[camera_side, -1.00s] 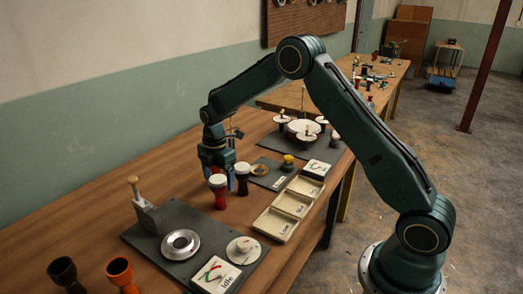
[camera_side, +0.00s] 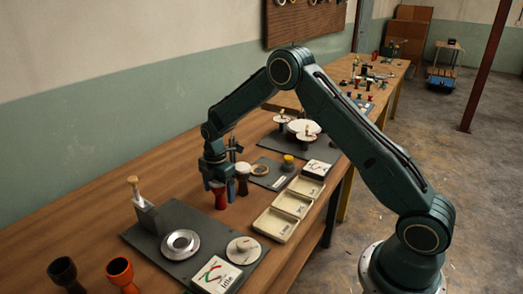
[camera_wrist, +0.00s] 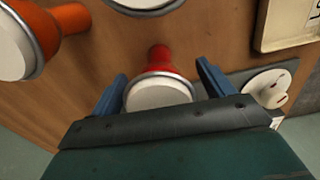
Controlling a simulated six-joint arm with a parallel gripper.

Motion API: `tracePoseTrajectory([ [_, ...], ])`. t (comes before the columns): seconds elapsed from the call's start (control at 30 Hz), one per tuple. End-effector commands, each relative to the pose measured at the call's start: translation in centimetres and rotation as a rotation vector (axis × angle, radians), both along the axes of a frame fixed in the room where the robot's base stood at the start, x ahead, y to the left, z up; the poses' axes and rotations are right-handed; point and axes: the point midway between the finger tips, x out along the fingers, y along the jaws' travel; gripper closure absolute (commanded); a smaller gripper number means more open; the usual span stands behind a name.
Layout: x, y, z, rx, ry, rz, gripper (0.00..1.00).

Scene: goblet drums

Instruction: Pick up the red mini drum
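The red mini drum (camera_side: 220,200) stands upright on the wooden bench in the side view, its top hidden by my gripper (camera_side: 217,182). In the wrist view a drum with a pale round head (camera_wrist: 158,93) and red-orange body lies between the two blue fingers of my gripper (camera_wrist: 163,82). The fingers are apart, one on each side of the head. A gap shows at the right finger; contact at the left finger cannot be told.
A dark drum with a pale head (camera_side: 242,180) stands close right of my gripper. Beige trays (camera_side: 272,226) lie further right. A grey board (camera_side: 160,236) with a metal ring and dial is in front. An orange cup (camera_side: 121,275) and a black cup (camera_side: 63,272) stand front left.

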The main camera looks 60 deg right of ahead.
Motion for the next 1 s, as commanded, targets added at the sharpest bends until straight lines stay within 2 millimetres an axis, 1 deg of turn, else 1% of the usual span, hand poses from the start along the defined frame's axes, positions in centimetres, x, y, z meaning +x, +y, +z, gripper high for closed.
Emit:
tracePoseTrajectory([
  [0.03, 0.0, 0.0, 0.0, 0.0, 0.0, 0.0, 0.28],
  [0.17, 0.0, 0.0, 0.0, 0.0, 0.0, 0.0, 0.53],
  [0.2, 0.0, 0.0, 0.0, 0.0, 0.0, 0.0, 0.61],
  [0.23, 0.0, 0.0, 0.0, 0.0, 0.0, 0.0, 0.67],
  [0.27, 0.0, 0.0, 0.0, 0.0, 0.0, 0.0, 0.69],
  [0.53, 0.0, 0.0, 0.1, 0.0, -0.001, 0.0, 0.69],
  [0.67, 0.0, 0.0, 0.5, 0.0, -0.001, 0.0, 0.69],
  [0.77, 0.0, 0.0, 1.1, 0.0, -0.001, 0.0, 0.69],
  [0.87, 0.1, 0.0, 2.2, 0.0, -0.004, 0.0, 0.69],
  [1.0, 0.1, 0.0, 4.3, 0.0, -0.005, 0.0, 0.69],
])
